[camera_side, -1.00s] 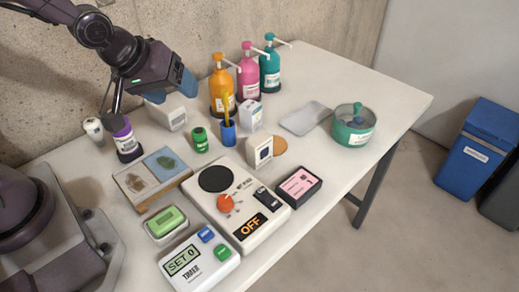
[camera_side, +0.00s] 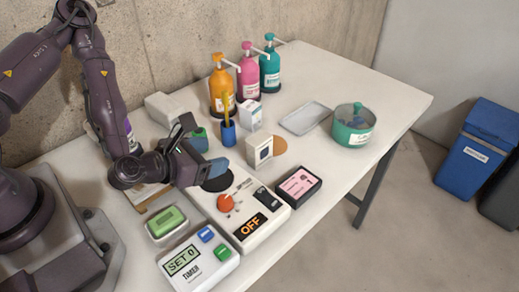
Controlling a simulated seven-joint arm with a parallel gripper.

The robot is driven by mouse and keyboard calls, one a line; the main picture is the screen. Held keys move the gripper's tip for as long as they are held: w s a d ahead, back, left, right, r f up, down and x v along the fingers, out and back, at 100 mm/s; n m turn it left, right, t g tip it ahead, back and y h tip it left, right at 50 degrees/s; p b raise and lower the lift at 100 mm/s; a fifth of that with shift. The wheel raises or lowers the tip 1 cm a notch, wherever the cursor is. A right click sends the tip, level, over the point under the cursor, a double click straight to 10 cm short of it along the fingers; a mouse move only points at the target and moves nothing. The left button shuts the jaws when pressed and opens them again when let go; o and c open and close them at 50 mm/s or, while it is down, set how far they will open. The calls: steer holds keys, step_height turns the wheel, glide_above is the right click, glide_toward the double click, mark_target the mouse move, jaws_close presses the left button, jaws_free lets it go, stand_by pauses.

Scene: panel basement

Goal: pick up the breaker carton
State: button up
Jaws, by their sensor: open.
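A small upright white carton (camera_side: 260,151) with a dark picture on its front stands behind the control panel, beside a round orange-brown disc; it looks like the breaker carton, but its print is too small to read. My gripper (camera_side: 212,153) is low over the back left of the panel, left of this carton and pointing toward it. The jaws are open, with nothing seen between them, and a gap shows between the fingertips and the carton. Another small white carton (camera_side: 250,115) stands farther back.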

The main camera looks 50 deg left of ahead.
mark_target(250, 146)
steer(key=shift+a+n, duration=0.1)
steer(key=shift+n, duration=0.3)
steer(key=x, duration=0.7)
steer(key=shift+w+a, duration=0.1)
steer(key=shift+w, duration=0.05)
steer(key=shift+x, duration=2.75)
steer(key=shift+c, duration=0.5)
steer(key=c, duration=1)
